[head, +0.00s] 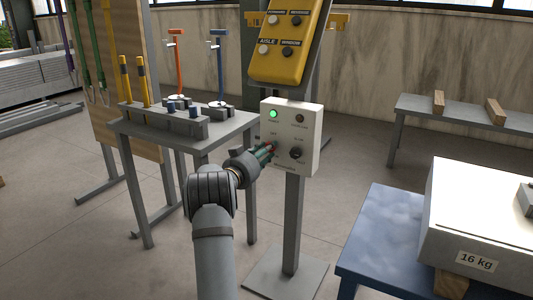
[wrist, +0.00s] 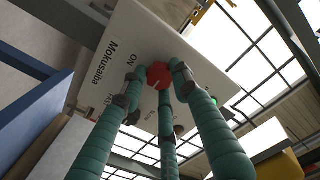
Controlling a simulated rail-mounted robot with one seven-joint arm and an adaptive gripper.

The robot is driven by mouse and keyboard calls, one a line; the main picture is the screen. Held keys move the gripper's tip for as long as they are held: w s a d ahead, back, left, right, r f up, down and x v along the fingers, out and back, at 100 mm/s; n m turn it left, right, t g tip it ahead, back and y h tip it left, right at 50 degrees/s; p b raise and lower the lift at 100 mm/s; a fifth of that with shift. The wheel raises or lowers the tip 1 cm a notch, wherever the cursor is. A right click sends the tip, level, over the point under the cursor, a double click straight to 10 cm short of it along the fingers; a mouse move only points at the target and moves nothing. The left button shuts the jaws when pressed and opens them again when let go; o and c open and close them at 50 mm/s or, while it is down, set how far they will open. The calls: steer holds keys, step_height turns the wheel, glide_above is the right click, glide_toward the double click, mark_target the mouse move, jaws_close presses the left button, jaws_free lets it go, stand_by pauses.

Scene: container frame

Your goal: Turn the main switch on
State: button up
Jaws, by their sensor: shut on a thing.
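The main switch is a red knob (wrist: 159,74) on the face of a white control box (head: 311,130) on a grey post. The wrist view shows the knob between my three green fingers, with an "ON" label beside it. I cannot tell which way the knob points. My gripper (head: 270,151) reaches the lower left of the box in the head view and hides most of the knob. In the wrist view my gripper (wrist: 160,85) is shut on the knob. A green lamp (head: 273,114) on the box is lit; the lamp (head: 300,118) beside it is dark.
A black selector (head: 296,152) sits just right of my fingers. A yellow button panel (head: 290,40) tilts above the box. A grey table (head: 225,125) with fixtures stands left, and a blue table (head: 385,235) with a "16 kg" block (head: 475,225) stands right.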

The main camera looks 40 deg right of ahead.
steer(key=o, duration=1.1)
steer(key=shift+r, duration=0.2)
steer(key=shift+o, duration=0.2)
steer(key=v, duration=1.2)
steer(key=shift+d, duration=0.1)
steer(key=p+x, duration=0.1)
steer(key=x, duration=0.8)
steer(key=shift+n, duration=0.4)
